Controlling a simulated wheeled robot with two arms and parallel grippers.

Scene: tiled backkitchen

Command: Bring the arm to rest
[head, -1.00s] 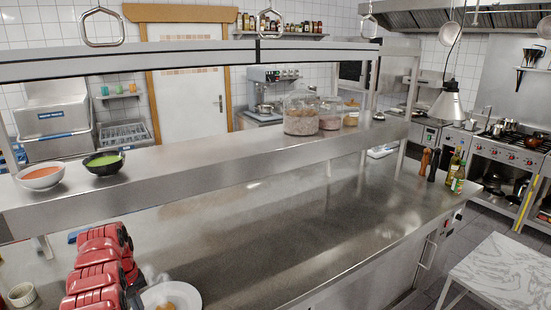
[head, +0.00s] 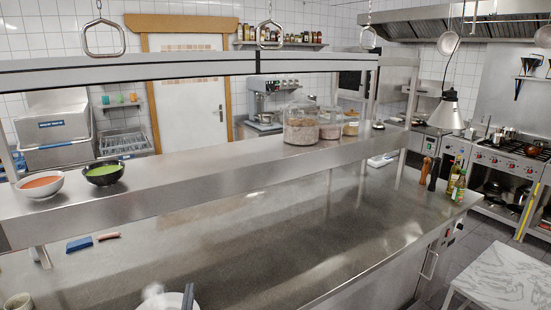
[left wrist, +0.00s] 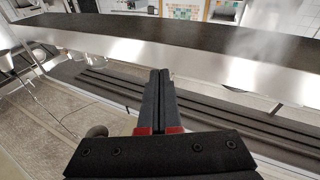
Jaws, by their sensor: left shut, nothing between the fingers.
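My left gripper (left wrist: 160,78) shows in the left wrist view, its two dark fingers side by side and shut, with nothing between them. Red parts show at the finger bases. The fingers point toward a long metal edge with a dark top and touch nothing that I can make out. In the head view my red left arm is out of the picture. A thin dark piece shows beside the plate at the bottom edge; I cannot tell whether it is my gripper. My right gripper is in neither current view.
The steel counter (head: 270,235) is mostly clear. The raised shelf (head: 215,172) holds an orange-filled bowl (head: 40,185), a green-filled bowl (head: 103,173) and jars (head: 300,125). Bottles (head: 457,187) stand at right.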

